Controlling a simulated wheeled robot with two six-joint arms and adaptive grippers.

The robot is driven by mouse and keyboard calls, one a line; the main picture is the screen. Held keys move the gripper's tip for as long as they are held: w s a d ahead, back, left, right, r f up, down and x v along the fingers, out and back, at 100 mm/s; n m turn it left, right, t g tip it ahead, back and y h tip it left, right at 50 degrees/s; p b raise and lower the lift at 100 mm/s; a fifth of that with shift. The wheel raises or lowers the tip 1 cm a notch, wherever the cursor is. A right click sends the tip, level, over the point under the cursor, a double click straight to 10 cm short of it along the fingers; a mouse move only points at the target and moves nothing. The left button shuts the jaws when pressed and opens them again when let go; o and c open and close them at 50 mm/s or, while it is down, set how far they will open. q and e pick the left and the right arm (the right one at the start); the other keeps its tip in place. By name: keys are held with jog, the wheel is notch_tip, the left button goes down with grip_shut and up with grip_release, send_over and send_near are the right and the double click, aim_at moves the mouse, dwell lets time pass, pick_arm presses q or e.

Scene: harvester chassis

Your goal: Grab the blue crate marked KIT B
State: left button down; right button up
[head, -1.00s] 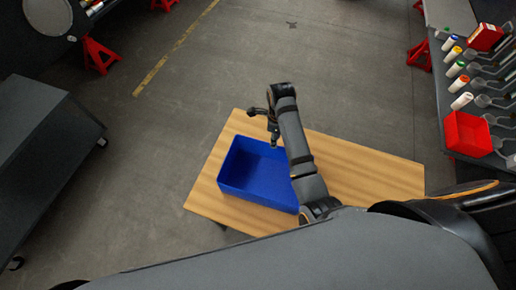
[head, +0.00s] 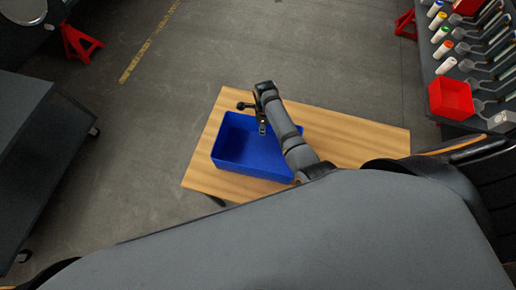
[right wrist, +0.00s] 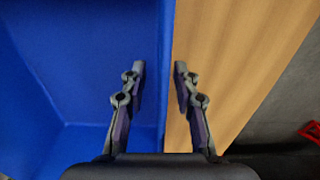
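A blue open crate (head: 245,168) sits on a wooden table (head: 360,142) in the head view. It looks empty, and no KIT B marking is readable. My right gripper (head: 262,129) is at the crate's far rim, and my right arm covers part of the crate's right side. In the right wrist view the gripper (right wrist: 159,68) is open. Its left finger is over the inside of the crate (right wrist: 85,60) and its right finger is over the table (right wrist: 230,50), with the crate wall between them. I cannot tell whether they touch the wall. My left gripper is out of view.
A dark cabinet (head: 40,150) stands at the left. A dark bench at the right holds a red bin (head: 451,98), several bottles and tools. A red stand (head: 78,43) is at the upper left. The grey floor beyond the table is clear.

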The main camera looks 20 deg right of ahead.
jog(key=shift+f, duration=0.3)
grip_shut()
jog(key=shift+r, duration=0.1)
